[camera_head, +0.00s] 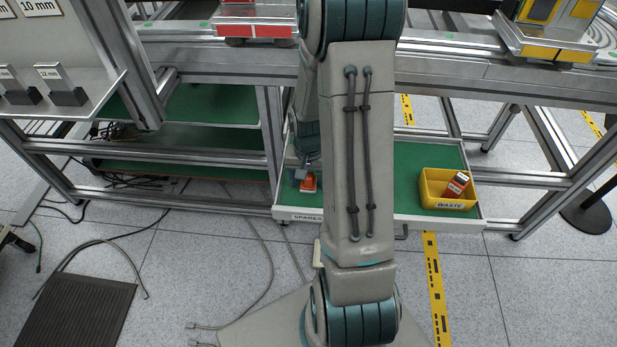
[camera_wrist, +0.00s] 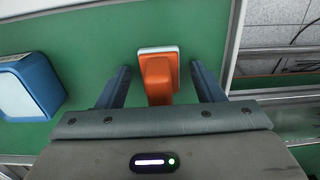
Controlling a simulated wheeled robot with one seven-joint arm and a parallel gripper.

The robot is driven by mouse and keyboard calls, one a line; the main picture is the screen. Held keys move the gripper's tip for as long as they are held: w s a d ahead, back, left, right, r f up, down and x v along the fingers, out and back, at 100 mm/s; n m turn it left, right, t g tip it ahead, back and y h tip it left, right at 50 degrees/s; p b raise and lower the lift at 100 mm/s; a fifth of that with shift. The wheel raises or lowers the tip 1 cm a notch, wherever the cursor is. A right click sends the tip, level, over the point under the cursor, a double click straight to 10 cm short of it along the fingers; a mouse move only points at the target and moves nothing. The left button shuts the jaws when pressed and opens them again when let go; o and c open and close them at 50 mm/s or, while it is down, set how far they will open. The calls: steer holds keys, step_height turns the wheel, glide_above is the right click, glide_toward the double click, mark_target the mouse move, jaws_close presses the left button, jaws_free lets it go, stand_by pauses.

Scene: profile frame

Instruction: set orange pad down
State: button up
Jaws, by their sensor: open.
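The orange pad (camera_wrist: 158,72) with a pale base edge lies on the green liner of the drawer (camera_wrist: 95,40), in the wrist view. It also shows in the head view (camera_head: 309,183) near the drawer's left side, partly hidden by my gripper. My gripper (camera_wrist: 160,68) is open, with one finger on each side of the pad and a visible gap on both sides. In the head view my gripper (camera_head: 299,175) is small and partly hidden by my arm.
A blue box with a white top (camera_wrist: 28,88) stands left of the pad in the wrist view. The drawer's rim (camera_wrist: 236,40) runs close to the right finger. A yellow waste bin (camera_head: 432,188) holding a red-and-white box (camera_head: 457,184) stands at the drawer's right.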

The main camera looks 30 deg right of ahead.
step_height(320, 180, up, 11)
steer(key=shift+r+p, duration=0.1)
steer(key=shift+p, duration=1)
steer(key=shift+a+r, duration=0.1)
steer(key=shift+r, duration=0.5)
steer(key=s+a+r+n+t, duration=0.1)
steer(key=s+a+r+n, duration=0.5)
steer(key=s+a+r, duration=0.5)
steer(key=shift+s+a+n+t, duration=0.35)
steer(key=shift+s+n+t, duration=0.05)
steer(key=shift+s, duration=0.2)
